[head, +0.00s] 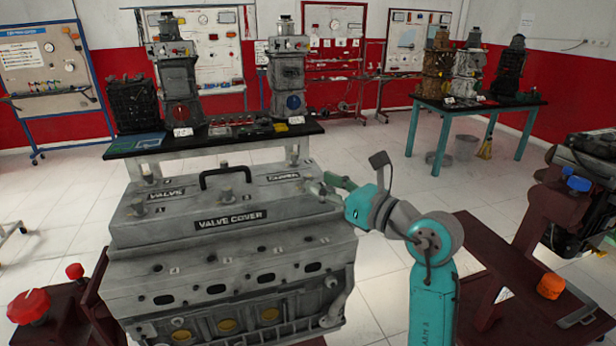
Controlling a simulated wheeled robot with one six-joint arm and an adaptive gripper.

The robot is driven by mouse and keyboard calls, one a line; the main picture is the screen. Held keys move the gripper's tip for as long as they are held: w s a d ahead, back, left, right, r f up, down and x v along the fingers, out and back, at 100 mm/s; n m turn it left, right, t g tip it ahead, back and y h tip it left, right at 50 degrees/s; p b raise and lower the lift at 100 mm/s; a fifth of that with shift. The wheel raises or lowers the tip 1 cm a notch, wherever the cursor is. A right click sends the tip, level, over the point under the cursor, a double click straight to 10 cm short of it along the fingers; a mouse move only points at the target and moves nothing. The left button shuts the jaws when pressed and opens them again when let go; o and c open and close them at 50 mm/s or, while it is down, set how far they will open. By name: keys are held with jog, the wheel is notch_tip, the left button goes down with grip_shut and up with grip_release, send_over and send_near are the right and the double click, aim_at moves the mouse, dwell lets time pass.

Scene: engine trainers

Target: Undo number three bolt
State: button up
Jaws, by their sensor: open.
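The grey engine block (230,285) stands in the centre foreground, with a grey cover lettered VALVE COVER (230,220) on top and a black handle (225,178) on it. Several bolts stand up from the cover, including a front left bolt (138,207), a front middle bolt (226,192) and a back right bolt (293,159). Small number tags lie by the bolts, too small to read surely, so I cannot tell which is number three. My gripper (322,190) is open at the cover's right end. Its fingers hide part of that corner; contact with a bolt there is unclear.
Behind the engine, a black-topped bench (215,140) carries engine models and small parts. A teal-legged table (480,107) stands at the back right. Dark red stands with a red knob (28,306) and an orange knob (550,286) flank the engine. Tiled floor is open behind on the right.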

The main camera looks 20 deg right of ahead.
aim_at(311, 179)
jog(key=shift+x, duration=2.45)
grip_shut()
